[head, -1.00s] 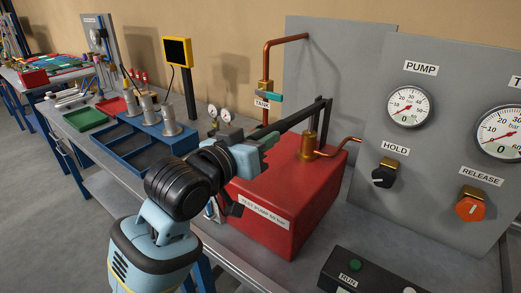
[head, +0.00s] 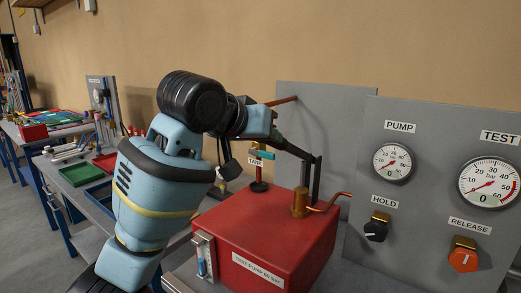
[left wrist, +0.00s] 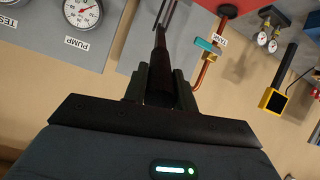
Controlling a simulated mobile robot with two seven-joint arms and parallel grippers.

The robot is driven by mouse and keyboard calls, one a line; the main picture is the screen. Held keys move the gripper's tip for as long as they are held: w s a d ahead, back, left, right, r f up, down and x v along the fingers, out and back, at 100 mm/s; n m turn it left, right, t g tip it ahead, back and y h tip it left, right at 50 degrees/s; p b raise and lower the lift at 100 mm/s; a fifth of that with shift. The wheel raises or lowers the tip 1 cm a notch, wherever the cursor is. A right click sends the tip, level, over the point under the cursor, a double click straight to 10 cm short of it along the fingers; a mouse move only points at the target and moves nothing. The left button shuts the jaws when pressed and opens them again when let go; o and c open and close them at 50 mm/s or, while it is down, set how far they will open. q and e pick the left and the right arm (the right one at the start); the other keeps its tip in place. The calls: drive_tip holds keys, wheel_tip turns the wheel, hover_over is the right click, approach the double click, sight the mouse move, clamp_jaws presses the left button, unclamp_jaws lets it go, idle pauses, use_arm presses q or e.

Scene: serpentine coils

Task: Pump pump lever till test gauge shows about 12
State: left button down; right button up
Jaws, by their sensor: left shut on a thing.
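The red test pump box (head: 265,245) stands on the bench with a brass cylinder (head: 300,203) on top. Its dark pump lever (head: 296,150) slopes up to the left from its upright link. My left gripper (head: 277,138) is shut on the lever's outer end; the left wrist view shows the fingers (left wrist: 160,88) on either side of the bar. The round test gauge (head: 489,184) on the grey panel has its red needle near the low end, around 0. The pump gauge (head: 393,163) needle is also low, but too small to read exactly. My right gripper is out of view.
The panel carries a black hold knob (head: 375,231) and an orange release knob (head: 463,257). A teal-handled tank valve (head: 263,155) stands behind the pump. Green tray (head: 80,174) and other benches lie at the left.

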use_arm(q)
drive_tip(key=shift+w+d+r, duration=0.1)
drive_tip(key=shift+w+r, duration=0.05)
drive_tip(key=shift+r, duration=0.45)
drive_tip(key=c, duration=1.1)
unclamp_jaws()
drive_tip(key=shift+f, duration=0.1)
drive_tip(key=shift+v, duration=3.85)
